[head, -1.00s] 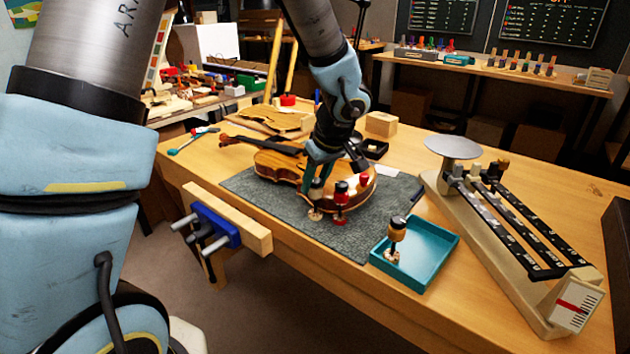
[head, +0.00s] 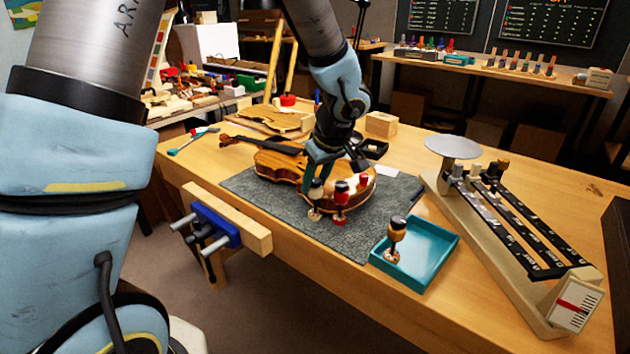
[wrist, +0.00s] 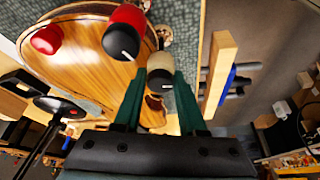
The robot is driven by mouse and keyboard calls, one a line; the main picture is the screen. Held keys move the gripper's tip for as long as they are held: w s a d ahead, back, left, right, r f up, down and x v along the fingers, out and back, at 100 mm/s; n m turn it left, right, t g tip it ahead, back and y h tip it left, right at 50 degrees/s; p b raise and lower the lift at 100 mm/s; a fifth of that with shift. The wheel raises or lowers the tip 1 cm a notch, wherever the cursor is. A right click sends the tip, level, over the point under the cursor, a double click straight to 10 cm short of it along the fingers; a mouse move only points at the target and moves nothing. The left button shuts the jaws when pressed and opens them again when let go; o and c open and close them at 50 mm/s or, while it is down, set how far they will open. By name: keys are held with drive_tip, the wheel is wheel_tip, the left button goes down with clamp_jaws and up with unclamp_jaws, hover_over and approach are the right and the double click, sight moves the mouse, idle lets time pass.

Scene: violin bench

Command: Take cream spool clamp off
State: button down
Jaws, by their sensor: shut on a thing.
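The cream spool clamp (head: 316,197) stands at the near edge of the violin (head: 284,166), which lies on a grey mat. In the wrist view the clamp's cream and black end (wrist: 158,76) sits between the two green fingers. My gripper (wrist: 158,92) is shut on it from above. The gripper (head: 316,174) hides part of the clamp's upper end in the head view. A red spool clamp (head: 341,196) stands close on the right of it, and another red clamp (head: 363,181) is further along the violin's edge.
A teal tray (head: 432,274) at the right front holds one upright clamp (head: 396,235) with a black and orange top. A balance scale (head: 520,245) stands to its right. A wooden vise (head: 236,222) is on the bench's front edge. The mat's left front is clear.

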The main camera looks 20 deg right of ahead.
drive_tip(key=shift+s+a+b, duration=0.35)
drive_tip(key=shift+a+b, duration=0.3)
drive_tip(key=shift+b, duration=0.05)
idle(0.9)
drive_tip(key=shift+s+a+b, duration=0.5)
drive_tip(key=shift+a+b, duration=0.05)
drive_tip(key=shift+a, duration=0.35)
wheel_tip(320, 180, up, 7)
drive_tip(key=p, duration=0.3)
drive_tip(key=shift+p, duration=0.3)
idle(0.3)
